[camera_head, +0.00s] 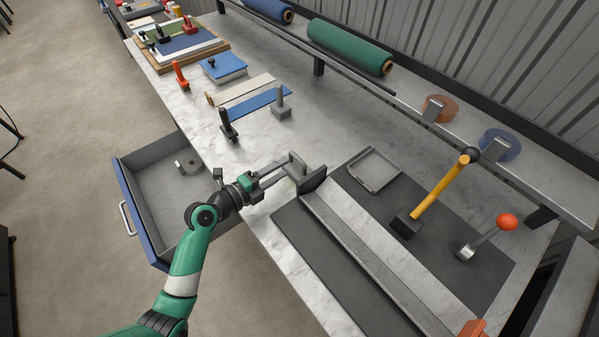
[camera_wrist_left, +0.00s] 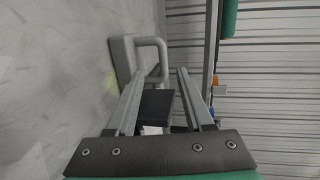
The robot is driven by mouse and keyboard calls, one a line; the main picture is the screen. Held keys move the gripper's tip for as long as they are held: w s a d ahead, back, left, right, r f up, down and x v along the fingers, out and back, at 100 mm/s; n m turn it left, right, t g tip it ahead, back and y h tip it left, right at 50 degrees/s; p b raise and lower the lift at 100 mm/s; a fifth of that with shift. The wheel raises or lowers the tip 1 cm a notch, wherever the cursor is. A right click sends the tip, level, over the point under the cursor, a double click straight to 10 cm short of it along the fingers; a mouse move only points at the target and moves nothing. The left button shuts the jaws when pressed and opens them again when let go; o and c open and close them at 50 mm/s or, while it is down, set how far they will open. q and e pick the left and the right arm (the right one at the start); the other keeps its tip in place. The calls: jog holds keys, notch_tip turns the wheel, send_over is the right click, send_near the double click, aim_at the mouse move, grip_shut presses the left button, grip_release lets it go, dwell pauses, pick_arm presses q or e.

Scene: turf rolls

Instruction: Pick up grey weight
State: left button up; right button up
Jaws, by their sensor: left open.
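A grey weight (camera_head: 297,162) with a loop handle stands on the marble bench, by the near end of a dark upright plate. In the left wrist view the weight (camera_wrist_left: 122,60) has its block against the bench and its handle reaching toward the space between the fingertips. My left gripper (camera_head: 281,171) is open just short of the weight; its fingers (camera_wrist_left: 160,75) show apart in the wrist view, with nothing clearly held. Contact with the handle cannot be told.
A dark upright plate (camera_head: 313,180) stands close by the gripper. An open drawer (camera_head: 160,215) lies below the bench at left.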

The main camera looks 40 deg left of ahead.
aim_at(293, 171)
pick_arm(q)
jog(key=w, duration=0.5)
jog(key=shift+d+f+b, duration=0.1)
jog(key=shift+f+b, duration=0.2)
jog(key=shift+f, duration=0.1)
jog(key=w, duration=0.3)
jog(key=w+b, duration=0.1)
jog(key=w, duration=0.1)
jog(key=shift+w+f, duration=0.1)
jog(key=shift+f, duration=0.2)
grip_shut()
dwell(0.5)
jog(key=shift+r, duration=0.2)
